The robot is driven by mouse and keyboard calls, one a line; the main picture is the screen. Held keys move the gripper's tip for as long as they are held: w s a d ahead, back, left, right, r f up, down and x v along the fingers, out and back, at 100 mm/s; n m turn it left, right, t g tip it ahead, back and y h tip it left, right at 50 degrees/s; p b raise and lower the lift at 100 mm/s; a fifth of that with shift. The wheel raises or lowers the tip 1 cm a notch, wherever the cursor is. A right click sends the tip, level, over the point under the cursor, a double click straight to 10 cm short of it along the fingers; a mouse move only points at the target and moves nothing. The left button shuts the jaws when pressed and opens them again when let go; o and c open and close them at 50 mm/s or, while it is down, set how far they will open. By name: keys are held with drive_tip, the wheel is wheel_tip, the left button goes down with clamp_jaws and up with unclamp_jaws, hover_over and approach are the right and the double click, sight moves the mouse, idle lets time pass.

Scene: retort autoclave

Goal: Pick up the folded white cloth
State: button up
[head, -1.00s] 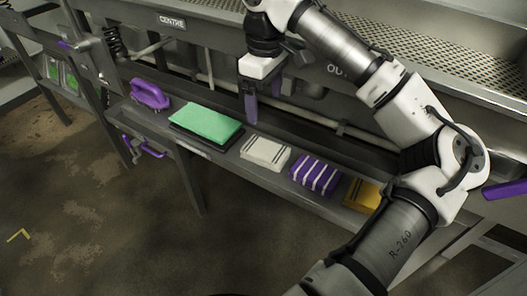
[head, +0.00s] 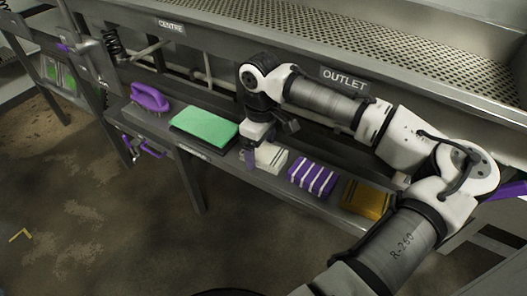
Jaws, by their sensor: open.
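The folded white cloth (head: 271,157) lies on the narrow shelf under the steel trough, between the green pad and the purple striped cloth. It has dark stripes near one end, seen in the earlier view.
On the shelf (head: 222,160) sit a purple brush (head: 150,97), a green pad (head: 204,127) on a dark tray, a purple striped cloth (head: 313,176) and a yellow cloth (head: 366,198). The perforated steel trough (head: 400,60) overhangs behind.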

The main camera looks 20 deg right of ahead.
sight(261, 151)
drive_tip(key=shift+f, duration=0.25)
drive_tip(key=c, duration=1.1)
drive_tip(key=shift+r, duration=0.1)
wheel_tip(261, 151, up, 20)
drive_tip(key=shift+f+b, duration=0.1)
drive_tip(key=shift+b, duration=1)
drive_tip(key=o, duration=0.4)
drive_tip(key=c, duration=0.3)
